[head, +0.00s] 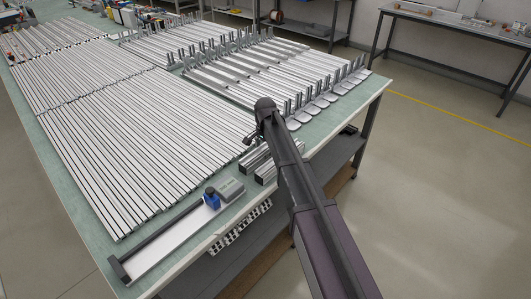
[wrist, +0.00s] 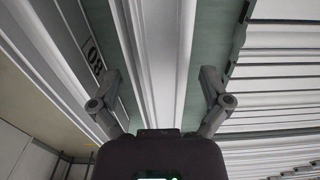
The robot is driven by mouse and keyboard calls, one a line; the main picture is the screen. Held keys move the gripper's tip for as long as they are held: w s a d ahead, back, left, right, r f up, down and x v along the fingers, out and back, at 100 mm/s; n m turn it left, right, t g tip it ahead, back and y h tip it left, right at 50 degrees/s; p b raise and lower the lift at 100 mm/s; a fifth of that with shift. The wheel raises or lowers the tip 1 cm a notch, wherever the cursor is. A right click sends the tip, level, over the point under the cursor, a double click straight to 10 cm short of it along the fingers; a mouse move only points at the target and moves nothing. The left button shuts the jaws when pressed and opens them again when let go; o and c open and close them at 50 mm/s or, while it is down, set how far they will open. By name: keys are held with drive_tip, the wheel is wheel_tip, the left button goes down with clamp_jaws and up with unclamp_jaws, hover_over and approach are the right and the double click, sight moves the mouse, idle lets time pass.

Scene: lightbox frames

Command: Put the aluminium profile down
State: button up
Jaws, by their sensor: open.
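In the wrist view, my gripper (wrist: 160,78) is open, one dark finger on each side of a pale aluminium profile (wrist: 165,45). The profile runs lengthwise up the picture over the green table surface. Neither finger visibly presses on it; how deep the fingers reach beside it I cannot tell. In the head view, my arm comes in from the lower right and its end is over the table's near right side. Short profile pieces (head: 265,172) lie by the table edge just below it. The fingers are mostly hidden there by my arm.
The green table (head: 76,200) bears long rows of profiles (head: 130,140) and bracketed rails (head: 250,70). A measuring stop with a blue block (head: 211,198) lies at the near edge. Shelves are under the table. A second bench (head: 460,22) stands at the back right; floor between is clear.

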sight(265, 146)
idle(0.3)
clamp_jaws()
drive_tip(key=shift+r, duration=0.15)
wheel_tip(265, 146, up, 10)
drive_tip(key=p, duration=1)
idle(0.8)
